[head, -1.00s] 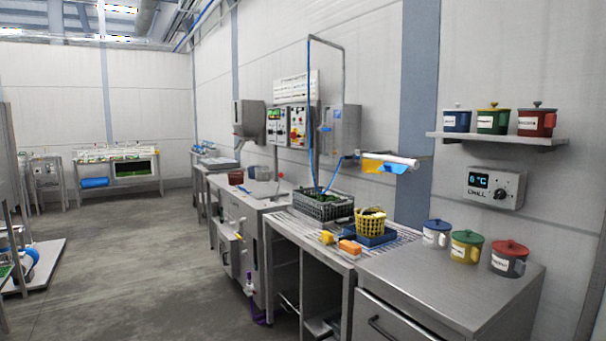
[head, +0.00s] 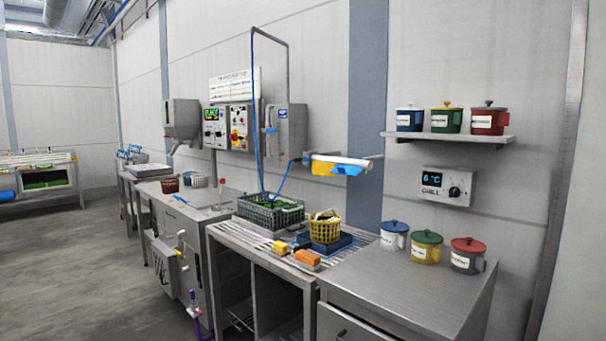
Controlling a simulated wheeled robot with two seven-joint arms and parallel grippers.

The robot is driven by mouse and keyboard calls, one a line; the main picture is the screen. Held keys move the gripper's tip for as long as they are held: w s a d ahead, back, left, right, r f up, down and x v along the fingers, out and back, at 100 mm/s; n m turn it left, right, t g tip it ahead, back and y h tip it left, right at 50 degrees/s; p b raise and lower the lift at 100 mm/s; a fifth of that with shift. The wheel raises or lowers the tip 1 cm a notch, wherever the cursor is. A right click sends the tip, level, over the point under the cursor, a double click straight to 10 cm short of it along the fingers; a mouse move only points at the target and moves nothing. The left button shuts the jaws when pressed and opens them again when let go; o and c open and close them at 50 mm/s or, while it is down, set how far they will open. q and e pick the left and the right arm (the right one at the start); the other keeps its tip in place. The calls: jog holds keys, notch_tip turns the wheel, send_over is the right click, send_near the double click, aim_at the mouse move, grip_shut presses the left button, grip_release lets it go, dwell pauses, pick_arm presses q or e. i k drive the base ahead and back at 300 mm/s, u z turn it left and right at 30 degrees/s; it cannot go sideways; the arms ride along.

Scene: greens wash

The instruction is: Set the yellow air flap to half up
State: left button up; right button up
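Two yellow parts could be the air flap, and I cannot tell which is it. One is a yellow piece (head: 322,168) below a white bar (head: 338,159) on the wall, beside a blue piece (head: 348,170). The other is a small yellow part (head: 181,235) low on the front of the steel sink unit (head: 203,240). Both are too small to read their setting. Neither of my grippers is in view.
A steel counter (head: 420,290) with lidded mugs stands at the right. A slatted drain table (head: 262,240) bears a dark crate (head: 262,215) and a yellow basket (head: 325,231). Control boxes (head: 229,127) hang on the wall. The floor (head: 90,270) at left is clear.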

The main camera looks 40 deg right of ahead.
aim_at(321, 169)
jog(key=i, duration=2.75)
jog(key=z, duration=2.6)
